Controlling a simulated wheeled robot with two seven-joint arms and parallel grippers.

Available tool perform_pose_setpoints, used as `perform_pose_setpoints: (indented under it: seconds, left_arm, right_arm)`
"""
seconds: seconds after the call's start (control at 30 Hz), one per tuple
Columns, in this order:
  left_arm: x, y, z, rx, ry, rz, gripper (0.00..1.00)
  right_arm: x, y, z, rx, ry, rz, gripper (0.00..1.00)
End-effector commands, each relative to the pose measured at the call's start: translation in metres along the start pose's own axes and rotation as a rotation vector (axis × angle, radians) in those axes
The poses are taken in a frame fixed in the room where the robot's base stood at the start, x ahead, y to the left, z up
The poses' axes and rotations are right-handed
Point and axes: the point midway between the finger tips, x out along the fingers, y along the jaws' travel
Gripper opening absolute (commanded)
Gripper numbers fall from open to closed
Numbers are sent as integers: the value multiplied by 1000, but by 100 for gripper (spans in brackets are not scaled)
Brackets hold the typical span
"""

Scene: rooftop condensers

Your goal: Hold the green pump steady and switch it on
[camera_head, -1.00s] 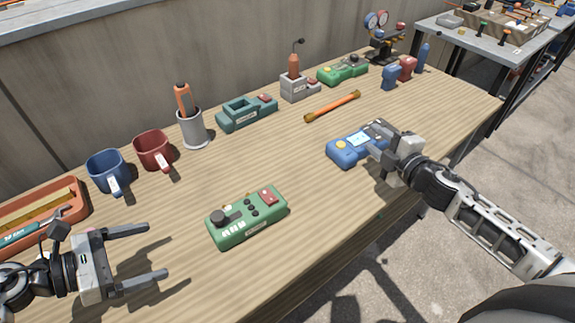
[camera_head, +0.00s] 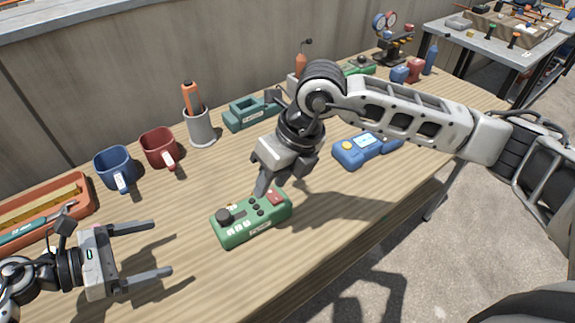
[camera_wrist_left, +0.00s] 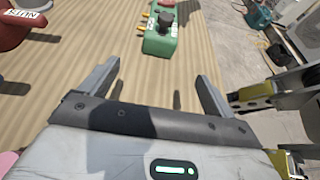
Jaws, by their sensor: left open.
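The green pump (camera_head: 242,228) lies on the wooden bench, with a black knob, small black buttons and a red switch (camera_head: 276,198) at its right end. It also shows ahead of the fingers in the left wrist view (camera_wrist_left: 160,44). My left gripper (camera_head: 165,249) is open and empty, left of the pump and apart from it, its fingers pointing towards it. My right gripper (camera_head: 263,190) is over the pump's back edge, pointing down, near the red switch. Its far finger is hidden, and I cannot tell whether it touches the pump.
A blue device (camera_head: 350,154) lies right of the pump, partly behind my right arm. A blue mug (camera_head: 113,167), a red mug (camera_head: 158,148), a grey cup (camera_head: 201,130) and a teal box (camera_head: 245,115) stand along the back. An orange tray (camera_head: 85,187) is at left. The front bench is clear.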

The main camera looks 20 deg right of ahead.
Motion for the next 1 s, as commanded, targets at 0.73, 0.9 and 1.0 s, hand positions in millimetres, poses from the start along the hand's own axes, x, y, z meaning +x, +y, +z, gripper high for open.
perform_pose_setpoints:
  seconds: [0.73, 0.9, 1.0]
  left_arm:
    - [62, 0, 1, -1, -5, -1, 89]
    - [96, 0, 1, -2, -5, -1, 89]
    - [115, 0, 1, -3, -3, -1, 89]
  right_arm:
    - [-15, -29, 1, -20, 13, -235, 36]
    - [-15, -29, 2, -20, 13, -235, 36]
    - [-15, -29, 2, -20, 13, -234, 36]
